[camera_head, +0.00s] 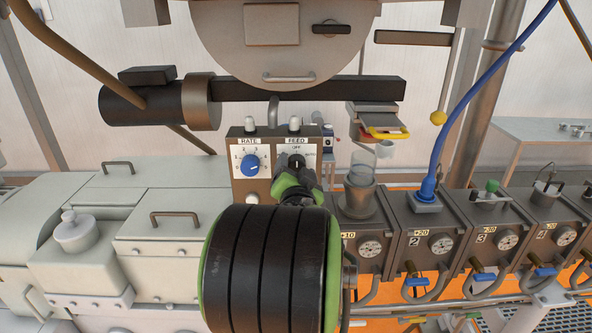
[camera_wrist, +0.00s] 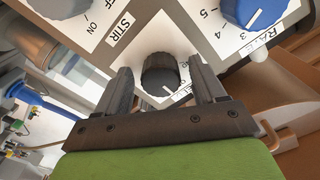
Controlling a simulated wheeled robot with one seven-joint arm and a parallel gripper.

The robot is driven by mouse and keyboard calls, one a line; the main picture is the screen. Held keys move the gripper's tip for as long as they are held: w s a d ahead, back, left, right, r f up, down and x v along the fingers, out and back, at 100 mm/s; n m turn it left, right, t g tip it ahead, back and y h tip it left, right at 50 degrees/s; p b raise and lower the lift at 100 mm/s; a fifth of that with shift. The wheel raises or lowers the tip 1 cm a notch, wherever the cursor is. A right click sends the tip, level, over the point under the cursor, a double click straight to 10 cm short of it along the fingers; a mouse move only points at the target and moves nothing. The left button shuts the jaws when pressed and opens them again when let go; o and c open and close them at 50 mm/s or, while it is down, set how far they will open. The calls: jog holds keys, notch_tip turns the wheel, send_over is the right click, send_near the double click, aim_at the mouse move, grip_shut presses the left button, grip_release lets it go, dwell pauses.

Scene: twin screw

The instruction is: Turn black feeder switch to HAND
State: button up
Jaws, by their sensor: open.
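The black feeder switch (camera_head: 296,160) sits on the white FEED plate of the control box. OFF shows above it; the lettering to its right is too small to read surely. In the wrist view the black knob (camera_wrist: 160,73) has a white pointer mark toward its lower right, next to lettering partly covered by a finger. My gripper (camera_head: 294,177) is in front of the plate, just below the switch in the head view. In the wrist view my gripper (camera_wrist: 163,82) is open, one finger on each side of the knob, with gaps visible. I cannot tell how deep the fingers reach.
The blue RATE knob (camera_head: 250,164) is close on the left of the switch; a STIR knob (camera_wrist: 58,6) shows in the wrist view. A grey cylindrical feed inlet (camera_head: 361,198) stands to the right. Barrel blocks with gauges (camera_head: 440,242) line the right side.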

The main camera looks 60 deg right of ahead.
jog(key=c, duration=1.1)
jog(key=shift+o, duration=0.2)
jog(key=shift+n+b, duration=0.3)
jog(key=shift+b, duration=0.15)
jog(key=shift+s+f+n+b, duration=0.1)
jog(key=shift+s+n+b, duration=0.05)
jog(key=shift+n+b, duration=5.7)
jog(key=shift+b, duration=0.35)
